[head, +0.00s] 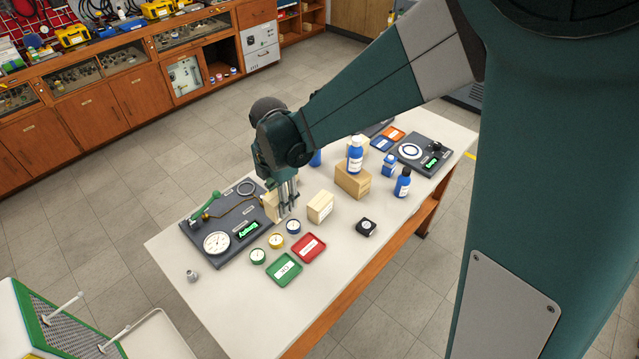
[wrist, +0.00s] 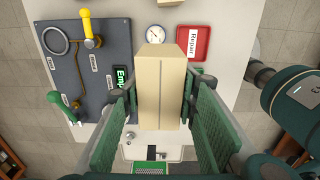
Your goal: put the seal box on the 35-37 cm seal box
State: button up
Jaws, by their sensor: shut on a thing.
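My gripper (head: 286,196) points down over the near-left part of the table, beside the testbench panel. It is shut on a pale cream seal box (wrist: 161,85), which stands out between the green finger pads in the wrist view and is partly hidden by the fingers in the head view (head: 271,206). I cannot tell whether its base clears the surface. Another pale box (head: 320,207) with a white label stands on the table just right of the gripper, apart from it. Its label is too small to read, so I cannot confirm it is the 35-37 cm one.
A dark panel (head: 215,253) with gauge and green lever lies left. Several small gauges (head: 276,240), a green tray (head: 284,270) and a red tray (head: 308,247) lie in front. A tan box (head: 352,183) bears a bottle (head: 355,157). A black device (head: 366,227) sits near the edge.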

notch_tip(320, 180, up, 3)
jog(key=p, duration=0.2)
send_over(320, 200)
jog(key=shift+r, duration=0.1)
jog(key=shift+f, duration=2.9)
jog(key=shift+f, duration=0.1)
jog(key=shift+f, duration=2)
jog(key=shift+f, duration=0.2)
jog(key=o, duration=1)
